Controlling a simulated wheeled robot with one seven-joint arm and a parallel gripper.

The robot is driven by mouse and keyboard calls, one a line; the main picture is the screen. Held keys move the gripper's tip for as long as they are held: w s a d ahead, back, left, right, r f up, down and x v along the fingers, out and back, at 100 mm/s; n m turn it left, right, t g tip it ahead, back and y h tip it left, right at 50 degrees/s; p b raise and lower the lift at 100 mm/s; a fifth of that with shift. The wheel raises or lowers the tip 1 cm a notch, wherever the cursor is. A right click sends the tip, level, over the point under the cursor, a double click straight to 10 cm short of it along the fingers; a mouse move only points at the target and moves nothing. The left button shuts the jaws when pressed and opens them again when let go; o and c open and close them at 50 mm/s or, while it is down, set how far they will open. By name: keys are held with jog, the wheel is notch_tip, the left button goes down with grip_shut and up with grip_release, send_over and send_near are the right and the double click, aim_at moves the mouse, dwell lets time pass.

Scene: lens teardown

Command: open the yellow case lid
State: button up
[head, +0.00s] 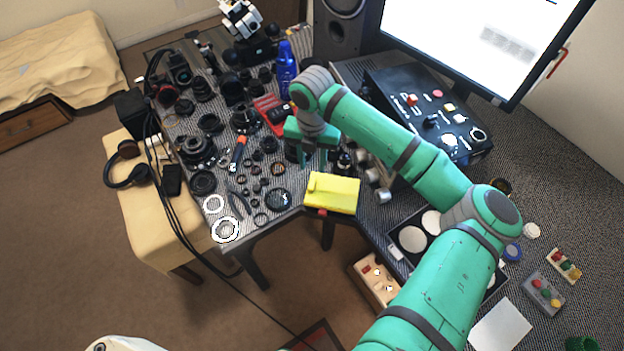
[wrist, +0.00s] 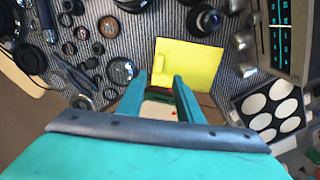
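The yellow case (head: 338,192) sits at the front edge of the dark table, and its lid looks shut. A small red piece (head: 322,212) shows at its front edge. In the wrist view the yellow case (wrist: 190,62) is a flat yellow panel with a raised strip on its left side, just beyond the fingers. My gripper (head: 318,163) points down behind the case in the head view, with its fingers apart and nothing seen between them. The gripper (wrist: 160,82) also shows open in the wrist view. Whether a finger touches the case is unclear.
Many lens parts crowd the table left of the case, with a blue bottle (head: 286,68) behind. A control box (head: 430,112) stands to the right. A black tray with white discs (head: 412,238) lies right of the case. A beige box (head: 372,284) is lower down in front.

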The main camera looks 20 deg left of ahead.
aim_at(312, 184)
notch_tip(312, 184, down, 9)
jog(key=shift+f, duration=0.2)
dwell(0.3)
grip_shut()
